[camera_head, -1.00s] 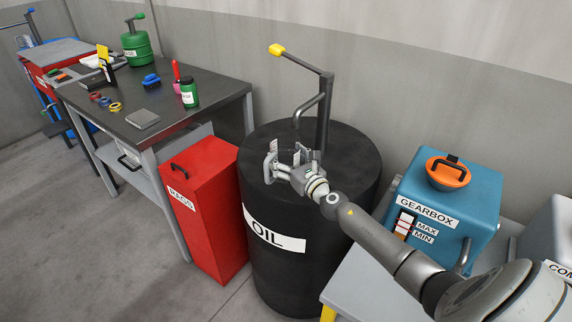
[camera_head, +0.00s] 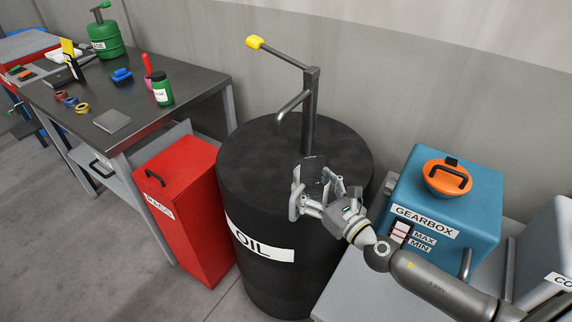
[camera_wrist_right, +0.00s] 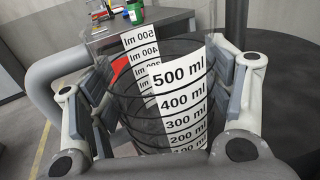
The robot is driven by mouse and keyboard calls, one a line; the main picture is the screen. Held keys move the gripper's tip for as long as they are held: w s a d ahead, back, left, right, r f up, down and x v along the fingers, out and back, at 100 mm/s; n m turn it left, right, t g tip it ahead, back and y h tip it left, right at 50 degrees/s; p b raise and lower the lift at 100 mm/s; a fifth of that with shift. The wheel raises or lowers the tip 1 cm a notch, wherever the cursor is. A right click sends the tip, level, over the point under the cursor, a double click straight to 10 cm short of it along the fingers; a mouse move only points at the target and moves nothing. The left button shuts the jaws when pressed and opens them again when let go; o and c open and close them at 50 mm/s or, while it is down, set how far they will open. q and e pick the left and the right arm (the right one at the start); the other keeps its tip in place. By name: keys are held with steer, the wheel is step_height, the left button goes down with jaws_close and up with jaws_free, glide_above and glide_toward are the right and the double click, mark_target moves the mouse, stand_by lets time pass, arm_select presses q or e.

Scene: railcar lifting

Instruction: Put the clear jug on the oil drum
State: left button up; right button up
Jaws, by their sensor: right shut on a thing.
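The black oil drum (camera_head: 245,155) stands on the floor in the middle of the head view, with a white OIL label. My right gripper (camera_head: 327,190) is over the right front part of its top. It is shut on the clear jug (camera_head: 313,168), which is hard to make out there. In the right wrist view the jug (camera_wrist_right: 180,100) looks see-through, with black rings and a white millilitre scale, between the fingers on both sides. Its grey handle (camera_wrist_right: 45,85) is at the left. I cannot tell whether the jug's base touches the drum. My left gripper is not in view.
A blue gearbox box (camera_head: 475,205) stands right of the drum, a red rags bin (camera_head: 190,220) left. The drum top's left part is clear. A cluttered workbench (camera_head: 180,100) is further left.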

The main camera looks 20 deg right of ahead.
mark_target(301, 174)
steer(key=x, duration=0.3)
steer(key=p+x, duration=0.1)
steer(key=x, duration=0.2)
steer(key=shift+w+a+r, duration=0.15)
steer(key=shift+w+r, duration=0.05)
steer(key=shift+w, duration=0.15)
steer(key=w+f+b, duration=0.1)
steer(key=w, duration=0.1)
steer(key=w+a+f+b, duration=0.1)
steer(key=w, duration=0.2)
steer(key=w+a+f+b, duration=0.1)
steer(key=w+f, duration=0.1)
steer(key=shift+w+f, duration=0.1)
steer(key=shift+w, duration=0.15)
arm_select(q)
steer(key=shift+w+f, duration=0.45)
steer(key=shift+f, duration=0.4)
arm_select(e)
steer(key=shift+f+b, duration=0.1)
steer(key=shift+b, duration=0.3)
steer(key=o, duration=1.1)
steer(key=shift+c, duration=0.2)
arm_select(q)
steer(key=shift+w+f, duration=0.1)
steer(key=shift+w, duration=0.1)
